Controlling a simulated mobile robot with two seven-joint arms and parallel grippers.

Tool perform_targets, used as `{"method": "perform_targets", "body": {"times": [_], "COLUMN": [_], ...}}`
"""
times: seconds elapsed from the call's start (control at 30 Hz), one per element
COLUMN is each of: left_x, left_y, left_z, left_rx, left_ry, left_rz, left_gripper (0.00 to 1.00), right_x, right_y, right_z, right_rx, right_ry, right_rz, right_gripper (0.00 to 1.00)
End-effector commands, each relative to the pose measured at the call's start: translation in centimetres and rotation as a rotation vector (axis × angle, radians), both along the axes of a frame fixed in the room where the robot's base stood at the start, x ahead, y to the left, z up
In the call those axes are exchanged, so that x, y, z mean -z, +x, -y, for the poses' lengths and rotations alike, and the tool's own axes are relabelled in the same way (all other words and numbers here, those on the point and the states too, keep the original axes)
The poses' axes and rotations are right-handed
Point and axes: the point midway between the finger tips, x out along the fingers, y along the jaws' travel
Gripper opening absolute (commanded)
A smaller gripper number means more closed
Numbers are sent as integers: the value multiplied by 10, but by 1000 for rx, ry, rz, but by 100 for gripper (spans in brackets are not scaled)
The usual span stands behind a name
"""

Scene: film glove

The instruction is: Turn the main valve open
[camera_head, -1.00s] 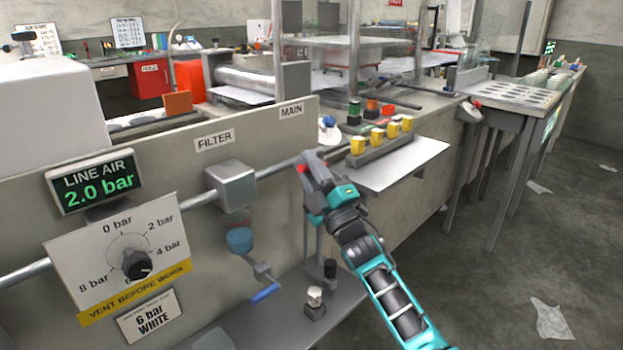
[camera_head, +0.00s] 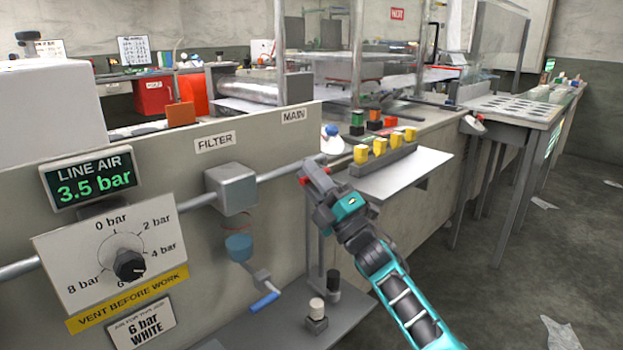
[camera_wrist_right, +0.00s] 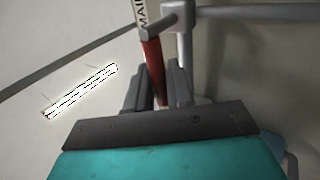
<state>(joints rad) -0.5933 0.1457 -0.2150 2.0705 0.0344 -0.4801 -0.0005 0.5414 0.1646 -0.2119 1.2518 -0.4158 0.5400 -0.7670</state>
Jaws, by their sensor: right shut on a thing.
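The main valve sits on the pipe under the MAIN sign (camera_head: 294,116). Its red lever (camera_wrist_right: 152,62) shows in the right wrist view, hanging from a grey pivot by the valve body (camera_wrist_right: 178,18). My right gripper (camera_wrist_right: 158,88) is shut on the red lever, with a finger on each side of it. In the head view my right gripper (camera_head: 312,176) covers most of the valve, and only a little red shows. The LINE AIR display (camera_head: 92,180) reads 3.5 bar. My left gripper is not in view.
A pressure dial (camera_head: 130,264) is at the left of the panel, with a grey filter box (camera_head: 231,187) on the pipe. A blue-handled drain (camera_head: 264,303) hangs below. A shelf holding yellow pieces (camera_head: 381,147) stands just behind my right gripper. Open floor lies right.

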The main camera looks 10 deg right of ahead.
Motion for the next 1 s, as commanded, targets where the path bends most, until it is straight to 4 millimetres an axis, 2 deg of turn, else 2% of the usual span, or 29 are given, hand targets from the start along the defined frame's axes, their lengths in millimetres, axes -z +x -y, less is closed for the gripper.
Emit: {"method": "perform_targets", "body": {"times": [0.03, 0.07, 0.2, 0.57, 0.67, 1.0], "left_x": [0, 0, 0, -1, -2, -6], "left_y": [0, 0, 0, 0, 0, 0], "left_z": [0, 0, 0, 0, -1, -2], "left_rx": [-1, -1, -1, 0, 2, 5], "left_ry": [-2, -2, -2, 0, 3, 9], "left_rz": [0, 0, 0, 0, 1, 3], "left_gripper": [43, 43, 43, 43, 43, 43], "right_x": [0, 0, 0, 4, 12, 52], "right_y": [0, 0, 0, -4, -14, -66], "right_z": [1, 1, 1, 3, 9, 40], "right_rx": [1, 1, 1, 1, 2, 2], "right_ry": [-3, -3, -2, -1, -1, -1], "right_rz": [1, 1, 0, -2, -3, -3], "right_gripper": [0, 23, 36, 38, 38, 38]}}
